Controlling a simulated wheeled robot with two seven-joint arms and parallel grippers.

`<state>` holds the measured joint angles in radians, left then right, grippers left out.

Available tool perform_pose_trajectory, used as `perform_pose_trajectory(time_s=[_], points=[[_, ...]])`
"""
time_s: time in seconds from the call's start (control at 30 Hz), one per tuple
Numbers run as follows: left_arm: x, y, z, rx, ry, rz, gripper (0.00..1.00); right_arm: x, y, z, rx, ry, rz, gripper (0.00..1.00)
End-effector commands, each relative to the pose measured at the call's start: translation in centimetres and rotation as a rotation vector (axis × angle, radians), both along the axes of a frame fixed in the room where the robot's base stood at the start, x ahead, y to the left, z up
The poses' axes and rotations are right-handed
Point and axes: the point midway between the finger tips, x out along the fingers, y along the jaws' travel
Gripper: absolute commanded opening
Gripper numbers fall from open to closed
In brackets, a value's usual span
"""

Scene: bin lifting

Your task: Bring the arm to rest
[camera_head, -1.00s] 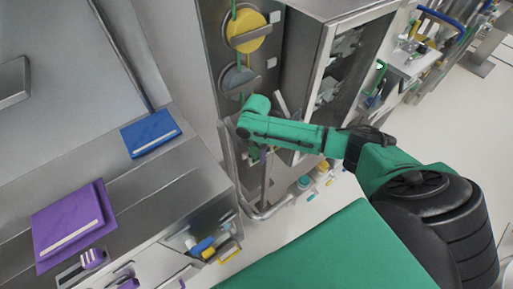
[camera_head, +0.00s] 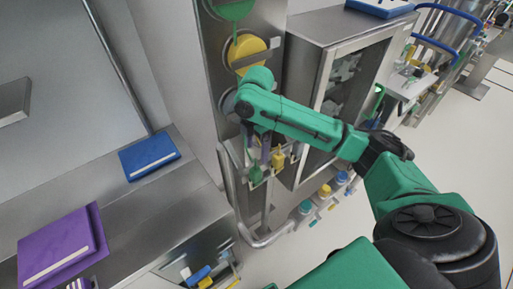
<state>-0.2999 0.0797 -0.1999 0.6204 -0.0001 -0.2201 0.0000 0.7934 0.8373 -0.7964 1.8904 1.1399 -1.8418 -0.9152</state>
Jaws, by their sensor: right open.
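My right arm, green with black joints, reaches in from the lower right. Its wrist is in front of the steel column (camera_head: 210,75). My right gripper (camera_head: 258,147) points down below the wrist, small and partly hidden, with its two dark fingers apart and nothing visible between them. My left gripper is out of view.
A steel counter (camera_head: 160,205) on the left holds a blue book (camera_head: 149,156) and a purple book (camera_head: 60,247). A steel cabinet (camera_head: 325,32) stands behind my right arm. Yellow (camera_head: 250,50) and green (camera_head: 232,8) discs hang on the column. Open floor (camera_head: 455,140) lies right.

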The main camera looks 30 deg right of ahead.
Motion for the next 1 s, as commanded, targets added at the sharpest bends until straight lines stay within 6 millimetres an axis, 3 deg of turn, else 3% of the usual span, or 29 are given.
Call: perform_pose_trajectory(time_s=[0.27,0.37,0.47,0.53,0.6,0.77,1.0], points=[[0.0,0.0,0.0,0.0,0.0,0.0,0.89,-0.1,0.3,-0.3,0.003,-0.001,-0.003,0.77],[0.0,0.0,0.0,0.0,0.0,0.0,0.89,-0.8,2.4,-2.0,0.033,-0.017,-0.035,0.77],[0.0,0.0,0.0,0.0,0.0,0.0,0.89,-2.5,6.3,-4.6,0.115,-0.058,-0.152,0.77],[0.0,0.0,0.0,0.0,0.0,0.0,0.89,-4.1,8.7,-6.0,0.194,-0.091,-0.304,0.77],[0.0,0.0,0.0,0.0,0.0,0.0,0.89,-5.5,9.6,-6.9,0.261,-0.117,-0.476,0.77],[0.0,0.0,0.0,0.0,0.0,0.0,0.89,-8.2,8.5,-8.1,0.333,-0.148,-0.84,0.77],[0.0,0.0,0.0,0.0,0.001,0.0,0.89,-12.7,3.8,-9.5,0.314,-0.188,-1.288,0.77]])
